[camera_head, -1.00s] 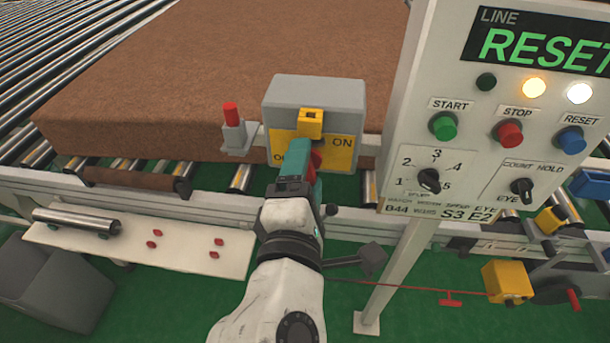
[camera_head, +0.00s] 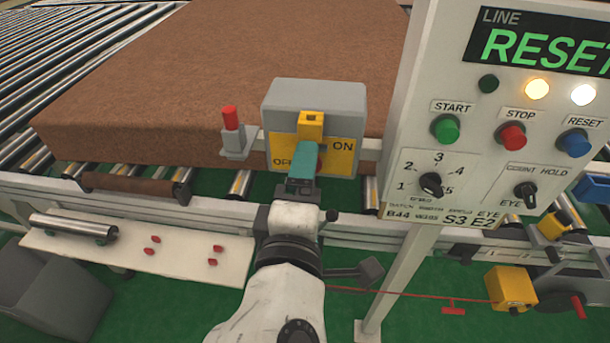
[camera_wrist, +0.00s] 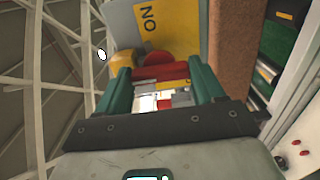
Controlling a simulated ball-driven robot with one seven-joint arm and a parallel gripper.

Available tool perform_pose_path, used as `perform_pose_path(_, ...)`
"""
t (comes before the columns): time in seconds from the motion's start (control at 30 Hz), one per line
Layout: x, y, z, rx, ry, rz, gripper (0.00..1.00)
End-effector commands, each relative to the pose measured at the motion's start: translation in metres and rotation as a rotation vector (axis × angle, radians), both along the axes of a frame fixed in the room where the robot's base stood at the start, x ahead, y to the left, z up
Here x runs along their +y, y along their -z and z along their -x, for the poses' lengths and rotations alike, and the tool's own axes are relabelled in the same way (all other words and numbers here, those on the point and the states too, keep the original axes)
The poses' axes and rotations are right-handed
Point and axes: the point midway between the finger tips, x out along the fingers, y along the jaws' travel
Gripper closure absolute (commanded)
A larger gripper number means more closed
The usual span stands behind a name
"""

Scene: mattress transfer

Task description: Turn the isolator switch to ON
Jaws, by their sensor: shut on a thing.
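The isolator switch is a grey box (camera_head: 314,95) with a yellow plate (camera_head: 342,158) marked OFF on the left and ON on the right. A yellow block (camera_head: 311,123) sits at the top of the plate. My gripper (camera_head: 307,155) is in front of the plate's lower middle, its green fingers partly covering the OFF label. In the wrist view, the red switch handle (camera_wrist: 164,71) is between my two fingers, which are shut on it, and the ON label (camera_wrist: 148,19) shows beyond. The handle is hidden in the head view, so its exact angle is unclear.
A control panel (camera_head: 480,165) on a post stands close on the right. A red-topped post (camera_head: 231,120) is just left of the box. A large brown mattress (camera_head: 200,70) lies on rollers behind. A white shelf (camera_head: 140,260) is at lower left.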

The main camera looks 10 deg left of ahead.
Motion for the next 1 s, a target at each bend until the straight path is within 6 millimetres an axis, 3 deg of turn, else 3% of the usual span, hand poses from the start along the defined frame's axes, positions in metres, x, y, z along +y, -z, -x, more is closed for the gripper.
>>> perform_pose_path(0.3,0.000,0.001,0.000,0.003,0.001,0.000,0.06)
perform_pose_path(0.6,0.000,0.001,0.004,0.002,0.000,0.000,0.06)
perform_pose_path(0.77,0.001,0.002,0.025,0.002,-0.003,-0.001,0.06)
perform_pose_path(1.0,0.003,0.003,0.071,0.003,-0.003,-0.001,0.06)
